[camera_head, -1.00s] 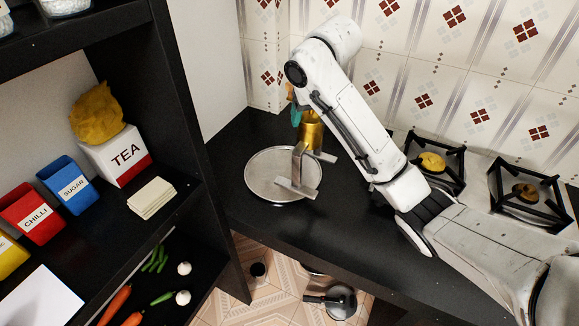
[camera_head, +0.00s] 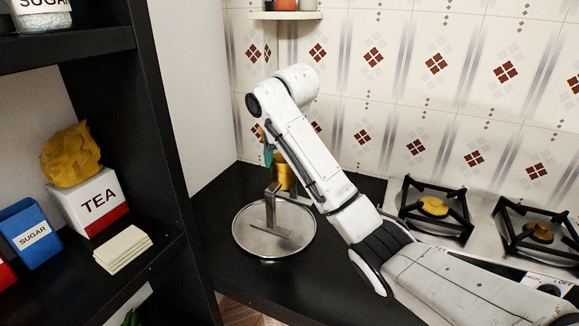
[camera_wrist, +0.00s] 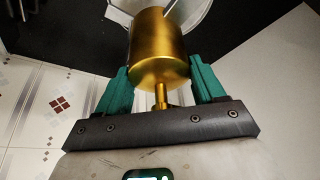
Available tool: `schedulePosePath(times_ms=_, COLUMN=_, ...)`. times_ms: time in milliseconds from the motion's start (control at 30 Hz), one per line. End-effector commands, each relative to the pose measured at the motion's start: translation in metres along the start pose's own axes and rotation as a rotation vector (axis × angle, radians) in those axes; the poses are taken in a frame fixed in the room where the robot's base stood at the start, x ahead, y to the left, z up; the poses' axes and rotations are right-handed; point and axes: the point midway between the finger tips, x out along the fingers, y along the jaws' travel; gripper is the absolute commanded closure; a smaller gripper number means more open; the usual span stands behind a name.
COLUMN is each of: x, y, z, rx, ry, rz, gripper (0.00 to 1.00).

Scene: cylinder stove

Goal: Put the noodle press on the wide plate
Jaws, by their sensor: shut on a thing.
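The noodle press is a golden cylinder (camera_head: 284,178) that appears joined to a grey metal bracket (camera_head: 271,208) with a crossbar. The wide plate (camera_head: 247,239) is a round silvery plate lying on the black counter. The bracket shows over the middle of the plate, and the cylinder at its back edge. I cannot tell whether the press touches the plate. My gripper (camera_head: 267,150), with teal fingers, is partly hidden behind my arm. In the wrist view the golden cylinder (camera_wrist: 158,45) sits between the teal fingers, which are shut on it. Part of the plate (camera_wrist: 195,12) shows beyond it.
Stove burners (camera_head: 434,208) are at the right. A black shelf (camera_head: 165,180) at the left holds a tea box (camera_head: 92,201), a blue sugar box (camera_head: 31,234) and a white stack (camera_head: 123,249). The tiled wall stands behind the counter. The counter before the plate is clear.

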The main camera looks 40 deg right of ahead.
Motion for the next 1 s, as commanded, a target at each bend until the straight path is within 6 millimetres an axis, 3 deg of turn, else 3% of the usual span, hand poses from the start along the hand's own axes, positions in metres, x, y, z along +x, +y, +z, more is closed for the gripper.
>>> schedulePosePath(times_ms=67, x=0.005, y=-0.002, z=-0.012, rx=0.002, ry=0.007, rz=0.003, gripper=1.00)
schedulePosePath(times_ms=433, x=0.060, y=-0.011, z=-0.030, rx=0.001, ry=0.009, rz=0.003, gripper=1.00)
schedulePosePath(times_ms=767, x=0.079, y=-0.013, z=-0.035, rx=0.001, ry=0.008, rz=0.003, gripper=1.00)
schedulePosePath(times_ms=1000, x=0.101, y=-0.013, z=-0.024, rx=0.001, ry=0.009, rz=0.003, gripper=1.00)
